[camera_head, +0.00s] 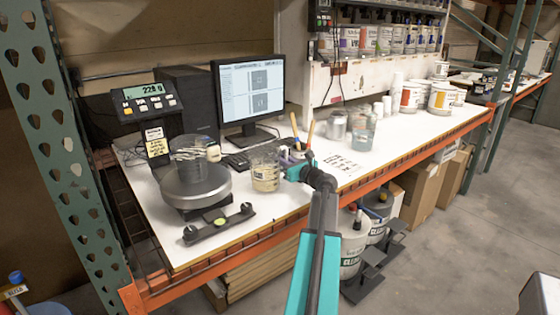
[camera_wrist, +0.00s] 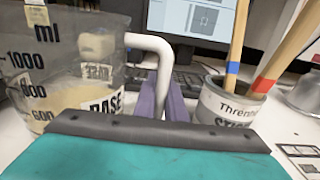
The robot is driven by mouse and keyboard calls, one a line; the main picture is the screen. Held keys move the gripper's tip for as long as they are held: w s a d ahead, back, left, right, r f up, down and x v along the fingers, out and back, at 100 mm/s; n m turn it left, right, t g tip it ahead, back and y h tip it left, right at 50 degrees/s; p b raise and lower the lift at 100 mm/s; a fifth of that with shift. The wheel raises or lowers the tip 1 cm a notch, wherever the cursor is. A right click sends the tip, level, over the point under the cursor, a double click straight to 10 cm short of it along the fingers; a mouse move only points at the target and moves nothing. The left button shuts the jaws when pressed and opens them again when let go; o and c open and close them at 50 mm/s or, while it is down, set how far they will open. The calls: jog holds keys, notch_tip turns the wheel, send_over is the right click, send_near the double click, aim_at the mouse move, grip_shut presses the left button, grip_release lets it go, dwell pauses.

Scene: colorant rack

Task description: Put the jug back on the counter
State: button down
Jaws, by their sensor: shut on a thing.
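The jug (camera_head: 265,177) is a clear measuring jug with black volume marks and a pale cream liquid in it. It is upright over the front part of the white counter (camera_head: 240,215); I cannot tell whether its base touches the top. In the wrist view the jug (camera_wrist: 60,75) fills the left side, with a "BASE" label partly hidden by my gripper. My gripper (camera_head: 289,165) is to the right of the jug, its purple fingers (camera_wrist: 163,100) shut on the jug's white handle (camera_wrist: 150,42).
A can of stir sticks (camera_wrist: 228,106) stands close right of my fingers. A round scale (camera_head: 194,186) with a container on it is left of the jug, and a spirit-level-like bar (camera_head: 218,223) lies in front. A monitor (camera_head: 247,92) stands behind. The counter's front edge is near.

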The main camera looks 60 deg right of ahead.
jog(key=shift+f, duration=0.55)
jog(key=c, duration=1.8)
grip_release()
jog(key=shift+r, duration=0.2)
jog(key=shift+s+a+f, duration=0.1)
jog(key=shift+s+a, duration=0.15)
jog(key=shift+s, duration=0.45)
jog(key=b+v, duration=0.2)
jog(key=v, duration=0.8)
jog(key=shift+s+a, duration=0.15)
jog(key=shift+s, duration=0.1)
